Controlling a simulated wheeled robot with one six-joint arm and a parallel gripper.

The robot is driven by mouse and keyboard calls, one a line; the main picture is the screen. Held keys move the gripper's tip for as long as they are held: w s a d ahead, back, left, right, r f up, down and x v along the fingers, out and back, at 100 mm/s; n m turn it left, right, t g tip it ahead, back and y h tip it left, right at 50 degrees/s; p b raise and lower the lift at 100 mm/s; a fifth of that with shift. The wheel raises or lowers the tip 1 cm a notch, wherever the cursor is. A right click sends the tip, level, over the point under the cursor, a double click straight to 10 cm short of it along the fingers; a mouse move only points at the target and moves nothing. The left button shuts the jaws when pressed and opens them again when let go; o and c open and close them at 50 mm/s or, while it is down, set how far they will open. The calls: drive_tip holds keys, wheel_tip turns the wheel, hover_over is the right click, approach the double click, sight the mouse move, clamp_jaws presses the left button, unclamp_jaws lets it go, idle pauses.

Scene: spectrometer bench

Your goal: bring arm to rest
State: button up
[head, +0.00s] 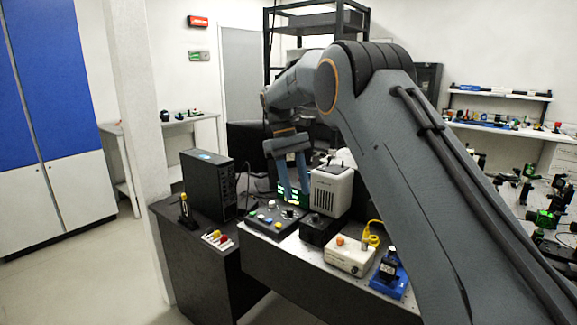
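My arm reaches from the lower right up and across the head view, bends at the top, and ends over the bench. My gripper (295,190) points down above the black control panel (262,221), beside the white-grey box (331,190). Its two fingers stand apart, with a green-lit display showing behind and between them. I see nothing held between the fingers. I cannot tell how far the fingertips are above the panel.
A black computer tower (208,182) stands left of the panel. In front are a white box with an orange knob (350,255) and a blue-based device (390,275). Optical parts crowd the right-hand table. The floor at left (90,270) is clear.

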drive_tip(key=s+d+f+m+t+y+b, duration=0.2)
drive_tip(key=s+d+f+m+b, duration=0.25)
drive_tip(key=s+d+f, duration=0.65)
drive_tip(key=s+d+f+m+b, duration=0.1)
drive_tip(key=s+d+f+b, duration=0.1)
drive_tip(key=s, duration=0.8)
drive_tip(key=s+d+f+m+t+b, duration=0.1)
drive_tip(key=s+d+f+m, duration=0.1)
drive_tip(key=s+d+f, duration=0.2)
drive_tip(key=s+f, duration=0.3)
drive_tip(key=s, duration=0.4)
drive_tip(key=shift+d+f+b, duration=0.15)
drive_tip(key=shift+f+b, duration=0.05)
drive_tip(key=shift+b, duration=0.15)
drive_tip(key=shift+d, duration=0.1)
